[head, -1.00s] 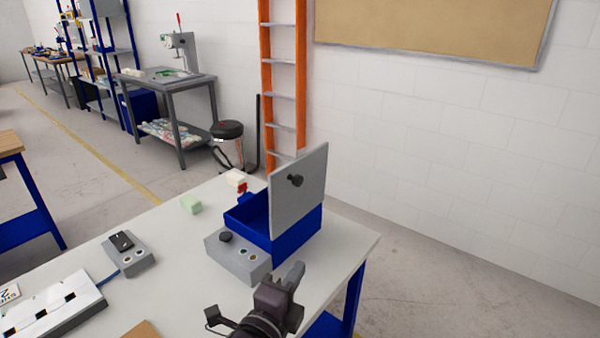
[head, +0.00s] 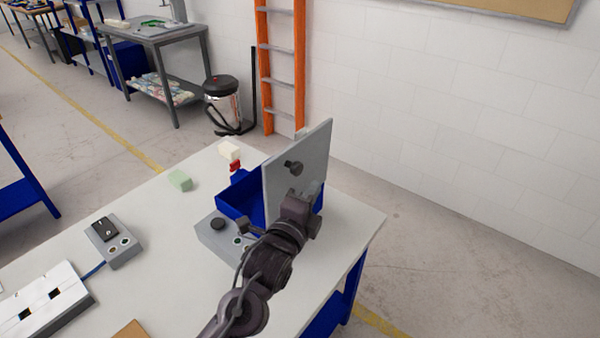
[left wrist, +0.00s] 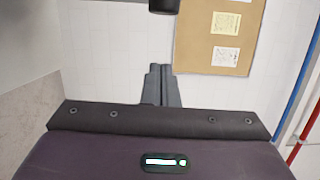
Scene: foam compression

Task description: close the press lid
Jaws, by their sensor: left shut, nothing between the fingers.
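The blue press box (head: 240,200) stands on the pale table with its grey lid (head: 292,160) open and nearly upright. My right gripper is not in view.
A grey control box (head: 218,240) sits in front of the press. A green block (head: 180,180) and a white block (head: 229,150) lie beyond it. A second switch box (head: 115,243) and a white panel (head: 45,300) are at the left. The table's right edge is close by.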

